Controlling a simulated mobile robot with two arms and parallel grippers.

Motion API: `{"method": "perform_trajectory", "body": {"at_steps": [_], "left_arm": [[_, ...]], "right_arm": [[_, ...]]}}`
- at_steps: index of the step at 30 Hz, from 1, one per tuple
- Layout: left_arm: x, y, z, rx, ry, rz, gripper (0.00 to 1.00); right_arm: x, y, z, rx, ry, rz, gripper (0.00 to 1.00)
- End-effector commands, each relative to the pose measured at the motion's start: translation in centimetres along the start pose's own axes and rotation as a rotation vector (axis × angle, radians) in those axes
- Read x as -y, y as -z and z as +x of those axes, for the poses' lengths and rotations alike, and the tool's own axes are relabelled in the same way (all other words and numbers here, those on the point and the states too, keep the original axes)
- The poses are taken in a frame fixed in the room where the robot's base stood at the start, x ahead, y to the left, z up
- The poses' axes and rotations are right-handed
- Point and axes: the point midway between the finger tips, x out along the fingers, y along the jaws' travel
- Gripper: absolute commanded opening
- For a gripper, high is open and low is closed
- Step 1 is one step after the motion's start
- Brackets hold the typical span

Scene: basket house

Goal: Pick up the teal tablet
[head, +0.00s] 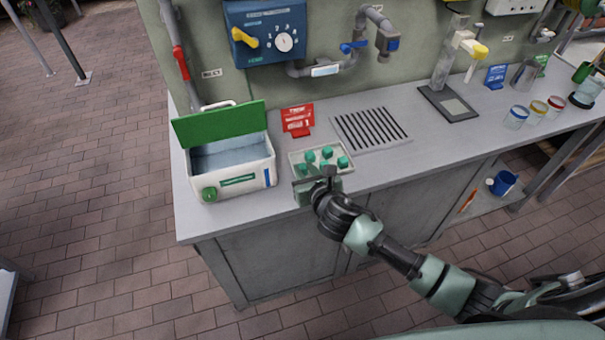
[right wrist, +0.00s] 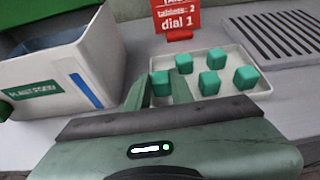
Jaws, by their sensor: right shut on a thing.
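Several teal cube-shaped tablets lie in a shallow pale tray (head: 345,152) on the counter. One teal tablet (right wrist: 160,78) at the tray's near left side sits between the fingers of my right gripper (right wrist: 162,90), which is shut on it. I cannot tell whether this tablet is clear of the tray floor. Other tablets, such as one tablet (right wrist: 245,77) at the right, lie apart from the fingers. In the head view my right gripper (head: 314,174) reaches over the tray's front edge and partly hides it. My left gripper is not in view.
A white box (head: 234,178) with a raised green lid stands left of the tray. A red sign (head: 297,120) stands behind, and a slotted drain plate (head: 370,128) lies behind right. The grey counter (head: 400,168) is clear right of the tray.

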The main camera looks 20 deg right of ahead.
Motion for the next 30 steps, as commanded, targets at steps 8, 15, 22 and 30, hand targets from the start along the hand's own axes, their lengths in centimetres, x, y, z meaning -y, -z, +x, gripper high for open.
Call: {"method": "perform_trajectory", "body": {"at_steps": [8, 15, 22, 30], "left_arm": [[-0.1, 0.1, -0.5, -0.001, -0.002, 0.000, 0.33], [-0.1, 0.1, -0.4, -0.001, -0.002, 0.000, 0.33], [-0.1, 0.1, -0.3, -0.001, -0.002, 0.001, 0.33], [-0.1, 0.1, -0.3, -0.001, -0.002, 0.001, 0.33]], "right_arm": [[-0.1, -8.2, -3.2, 0.018, -0.005, -0.002, 0.00], [-0.1, -13.4, -5.4, 0.018, -0.005, 0.000, 0.00], [-0.1, -15.6, -6.4, 0.015, -0.005, 0.002, 0.00], [-0.2, -15.9, -6.5, 0.013, -0.005, 0.002, 0.00]]}}
